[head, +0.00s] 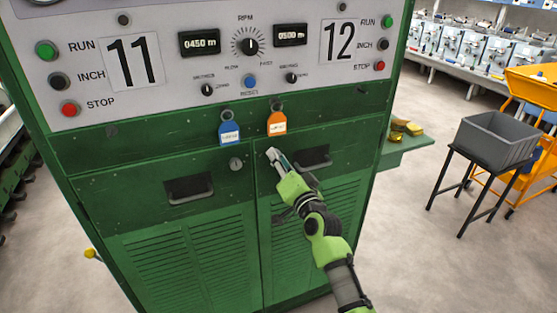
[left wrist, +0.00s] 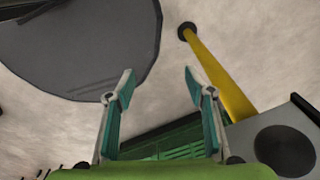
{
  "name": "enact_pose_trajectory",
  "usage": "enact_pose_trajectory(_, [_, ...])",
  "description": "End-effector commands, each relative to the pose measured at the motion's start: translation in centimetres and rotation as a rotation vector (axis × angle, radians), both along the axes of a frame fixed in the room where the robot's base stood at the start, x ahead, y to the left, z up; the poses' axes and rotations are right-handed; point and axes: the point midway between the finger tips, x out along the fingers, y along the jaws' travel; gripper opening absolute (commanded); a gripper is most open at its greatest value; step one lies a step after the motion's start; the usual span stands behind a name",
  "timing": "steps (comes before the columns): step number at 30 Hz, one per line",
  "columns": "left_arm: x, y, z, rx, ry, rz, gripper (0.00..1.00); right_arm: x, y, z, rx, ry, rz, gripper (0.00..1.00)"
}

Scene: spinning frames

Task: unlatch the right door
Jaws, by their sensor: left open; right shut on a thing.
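The right door (head: 350,187) is a green louvred panel on the front of a green machine cabinet, and it sits closed beside the left door (head: 190,235). A dark recessed pull (head: 315,157) is near its top. My right gripper (head: 272,156) reaches up from the lower right to the door's upper left corner. It is shut on the right door's latch, which its fingers hide. The left door's round latch (head: 236,163) shows just to the left. My left gripper (left wrist: 160,86) is open and empty in the left wrist view, above the floor.
A blue tag (head: 229,133) and an orange tag (head: 277,123) hang above the doors, the orange one close to my right fingertips. A grey bin (head: 495,140) on a black stand is at the right. A yellow post (left wrist: 215,75) is near my left gripper.

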Motion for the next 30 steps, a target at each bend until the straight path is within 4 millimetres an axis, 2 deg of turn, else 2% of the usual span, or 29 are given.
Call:
enact_pose_trajectory(5, [0.0,0.0,0.0,0.0,0.001,0.0,0.49,0.0,0.0,0.1,0.004,-0.001,0.0,0.0])
enact_pose_trajectory(6, [0.0,0.0,0.0,0.0,0.001,0.0,0.49,0.0,0.0,0.1,0.004,-0.001,0.0,0.28])
enact_pose_trajectory(8, [0.0,0.0,0.0,0.0,0.001,0.0,0.49,0.0,0.0,0.1,0.004,0.0,0.0,0.4])
enact_pose_trajectory(20, [-0.1,0.3,0.0,0.003,0.001,0.0,0.49,-0.3,-0.1,-0.1,0.001,0.0,0.0,0.4])
enact_pose_trajectory(26, [0.0,0.1,0.0,0.001,0.0,0.0,0.49,-2.4,-0.8,-0.3,0.001,0.001,-0.001,0.4])
enact_pose_trajectory(30, [0.0,0.1,0.0,0.001,0.0,0.0,0.49,-4.9,-1.7,-0.5,0.002,0.002,-0.001,0.4])
